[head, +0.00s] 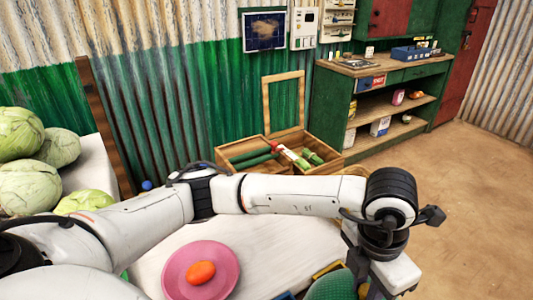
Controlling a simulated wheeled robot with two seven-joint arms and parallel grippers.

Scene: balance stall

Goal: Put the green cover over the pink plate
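The pink plate (172,268) lies on the white table at the bottom, with an orange oval item (201,272) on it. The green cover (330,288), with a mesh-like surface, is partly visible at the bottom edge, right of the plate and apart from it. My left arm reaches across from the left, and its gripper (392,276) points down just right of the green cover. The fingertips are cut off by the frame, so I cannot tell whether it is open or touching the cover. My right gripper is not in view.
Several cabbages (30,187) are piled at the left. A wooden crate (238,150) with green items stands behind the table. A green workbench (385,85) is at the back right. Bare table (165,243) shows around the plate. Open floor lies to the right.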

